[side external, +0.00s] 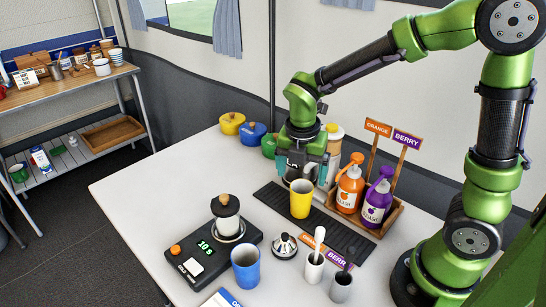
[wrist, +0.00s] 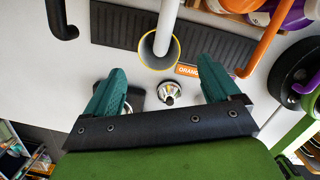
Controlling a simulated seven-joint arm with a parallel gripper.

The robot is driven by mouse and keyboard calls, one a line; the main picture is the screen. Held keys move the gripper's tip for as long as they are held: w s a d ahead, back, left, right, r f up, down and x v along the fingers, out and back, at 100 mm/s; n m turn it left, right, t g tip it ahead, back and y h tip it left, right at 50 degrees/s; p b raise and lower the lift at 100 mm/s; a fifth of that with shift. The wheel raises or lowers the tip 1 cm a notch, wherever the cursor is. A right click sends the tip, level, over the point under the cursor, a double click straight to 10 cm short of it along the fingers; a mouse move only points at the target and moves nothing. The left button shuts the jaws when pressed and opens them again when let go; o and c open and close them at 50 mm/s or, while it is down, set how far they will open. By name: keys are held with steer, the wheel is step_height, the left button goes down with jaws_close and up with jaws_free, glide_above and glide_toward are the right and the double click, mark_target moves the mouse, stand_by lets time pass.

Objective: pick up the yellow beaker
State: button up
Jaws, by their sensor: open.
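The yellow beaker (side external: 301,200) stands upright at the edge of the dark ribbed mat in the side view. In the wrist view its round mouth with a yellow rim (wrist: 147,48) shows ahead of the fingers, and a pale tube crosses over it. My gripper (side external: 301,170) is just behind and above the beaker in the side view. In the wrist view its two teal fingers (wrist: 160,84) are wide apart with nothing held between them. The beaker does not appear to be touched; the exact gap is hard to judge.
Orange (side external: 349,185) and purple (side external: 377,203) pump bottles stand in a wooden caddy to the right. A scale (side external: 187,263) with a jar, a blue beaker (side external: 245,268), a small steel item (side external: 285,246) and a white cup (side external: 313,269) stand in front. The table's left side is clear.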

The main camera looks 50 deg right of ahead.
mark_target(302, 183)
steer(key=f, duration=0.3)
steer(key=d+f, duration=0.1)
steer(key=f, duration=0.1)
steer(key=shift+w+d, duration=0.1)
steer(key=shift+w, duration=0.15)
steer(key=c, duration=1.4)
